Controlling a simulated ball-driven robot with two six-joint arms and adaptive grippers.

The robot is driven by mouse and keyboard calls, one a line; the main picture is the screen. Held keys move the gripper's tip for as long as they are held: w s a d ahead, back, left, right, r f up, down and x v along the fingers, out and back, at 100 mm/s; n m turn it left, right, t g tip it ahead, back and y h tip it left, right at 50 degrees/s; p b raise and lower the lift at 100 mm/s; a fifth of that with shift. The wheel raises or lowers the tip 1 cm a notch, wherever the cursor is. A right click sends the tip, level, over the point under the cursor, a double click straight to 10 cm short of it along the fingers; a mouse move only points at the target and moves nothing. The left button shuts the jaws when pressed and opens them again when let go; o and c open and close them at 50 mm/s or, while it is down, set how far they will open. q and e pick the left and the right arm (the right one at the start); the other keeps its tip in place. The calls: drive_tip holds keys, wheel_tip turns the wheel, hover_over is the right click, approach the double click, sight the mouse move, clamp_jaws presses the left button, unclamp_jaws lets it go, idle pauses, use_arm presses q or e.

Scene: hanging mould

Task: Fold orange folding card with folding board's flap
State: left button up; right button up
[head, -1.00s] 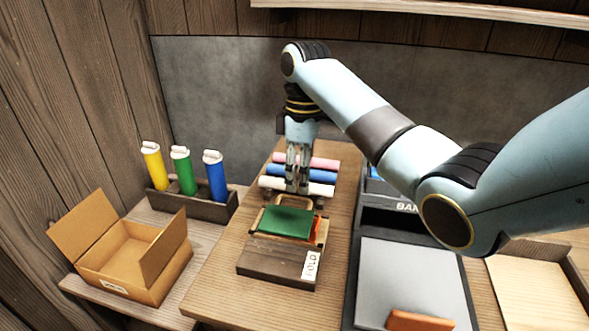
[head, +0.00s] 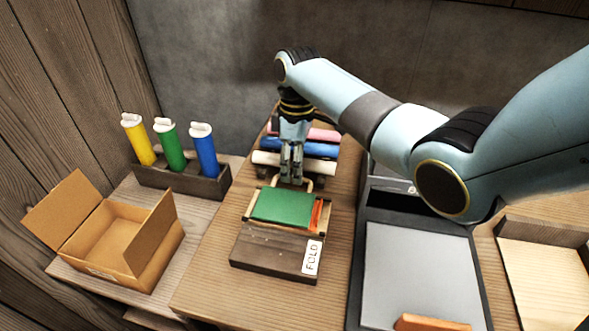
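The dark wooden folding board (head: 270,249) lies on the table and has a white FOLD label (head: 312,257). Its green flap (head: 283,207) lies over the far part of the board. A strip of orange card (head: 317,214) shows at the flap's right edge; the rest of the card is hidden. A tan loop handle (head: 307,184) stands at the flap's far edge. My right gripper (head: 291,181) points down at this edge, by the handle. Its fingers are close together; whether they hold the handle is unclear. My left gripper is out of view.
Pink, blue and cream rolls (head: 281,160) lie behind the board. An open cardboard box (head: 115,240) and a rack (head: 180,178) with three coloured tubes stand left. A grey-topped tray (head: 415,270) with an orange piece (head: 432,323) is right. A light wooden tray (head: 550,280) is farther right.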

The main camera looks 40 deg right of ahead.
drive_tip(key=shift+a+f, duration=0.1)
drive_tip(key=shift+f, duration=0.45)
drive_tip(key=shift+s, duration=0.1)
clamp_jaws()
